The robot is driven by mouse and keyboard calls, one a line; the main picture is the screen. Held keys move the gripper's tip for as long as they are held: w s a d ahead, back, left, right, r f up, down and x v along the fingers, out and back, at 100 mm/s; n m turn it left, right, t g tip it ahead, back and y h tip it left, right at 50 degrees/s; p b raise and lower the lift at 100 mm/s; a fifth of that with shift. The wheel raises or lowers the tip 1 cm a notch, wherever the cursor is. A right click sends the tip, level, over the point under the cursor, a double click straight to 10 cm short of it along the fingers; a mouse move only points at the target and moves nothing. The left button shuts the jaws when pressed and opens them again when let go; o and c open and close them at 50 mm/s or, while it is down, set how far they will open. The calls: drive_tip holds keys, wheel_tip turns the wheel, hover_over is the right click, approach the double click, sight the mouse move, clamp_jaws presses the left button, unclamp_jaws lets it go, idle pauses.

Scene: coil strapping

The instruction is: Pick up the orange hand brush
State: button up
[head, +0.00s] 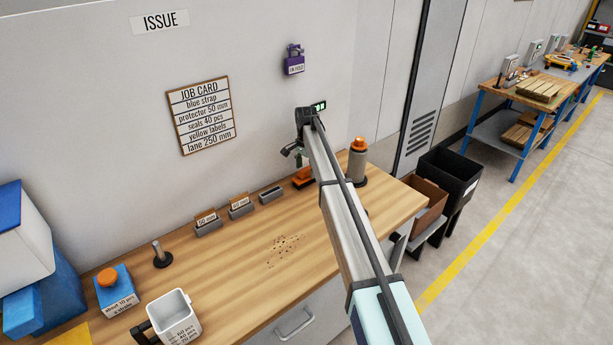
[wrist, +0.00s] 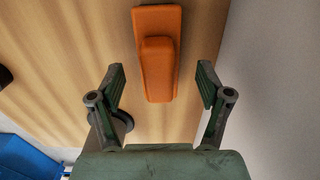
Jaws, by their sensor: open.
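The orange hand brush (head: 303,178) lies on the wooden bench near the wall, partly hidden by my arm in the head view. In the wrist view the brush (wrist: 158,52) lies lengthwise up the picture, with a raised handle block on top. My gripper (wrist: 160,80) is open and empty. Its two green fingers stand on either side of the brush's near end in that picture, apart from it. In the head view my gripper (head: 297,153) is above the bench, close to the brush; its exact height is hard to tell.
Small grey holders (head: 241,207) stand left of the brush along the wall. A grey cylinder with an orange top (head: 357,167) stands to its right. Dark crumbs (head: 285,249) lie mid-bench, with bare wood around them. A grey bin (head: 174,318) and blue box (head: 114,290) stand at front left.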

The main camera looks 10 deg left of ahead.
sight(307, 175)
drive_tip(key=shift+d+f+p, duration=0.1)
drive_tip(key=shift+f+p, duration=0.4)
drive_tip(key=shift+f, duration=1.2)
drive_tip(key=c, duration=1.3)
drive_tip(key=shift+r, duration=0.15)
wheel_tip(307, 175, up, 10)
drive_tip(key=b, duration=0.3)
drive_tip(key=o, duration=0.6)
drive_tip(key=c, duration=0.4)
